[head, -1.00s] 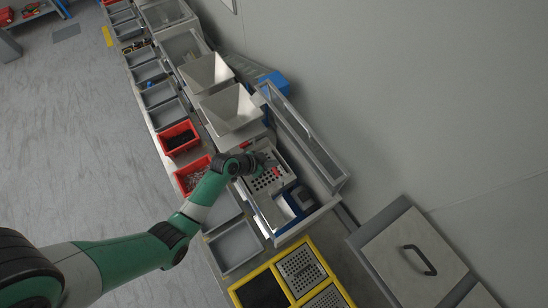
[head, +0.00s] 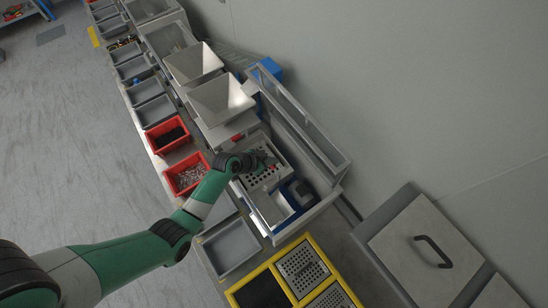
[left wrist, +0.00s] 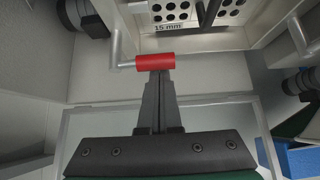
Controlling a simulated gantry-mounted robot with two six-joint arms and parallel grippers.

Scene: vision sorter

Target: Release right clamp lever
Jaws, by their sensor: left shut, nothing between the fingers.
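A lever with a red grip (left wrist: 155,62) on a grey metal rod crosses the left wrist view just beyond my fingertips. My left gripper (left wrist: 155,76) is shut and empty, its fingertips at or very near the red grip; I cannot tell whether they touch. In the head view my left gripper (head: 267,160) is small, over the perforated plate (head: 257,182) of the sorter station. The plate also shows in the left wrist view (left wrist: 185,33), with a "15 mm" label. I cannot tell whether this lever is the right clamp lever. My right gripper is not in view.
A clear-walled channel (head: 300,122) runs along the station's far side. Metal hoppers (head: 222,100) and red bins (head: 187,174) stand beside it. A yellow-framed tray (head: 305,242) is at the near end. Dark round parts (left wrist: 94,24) flank the lever.

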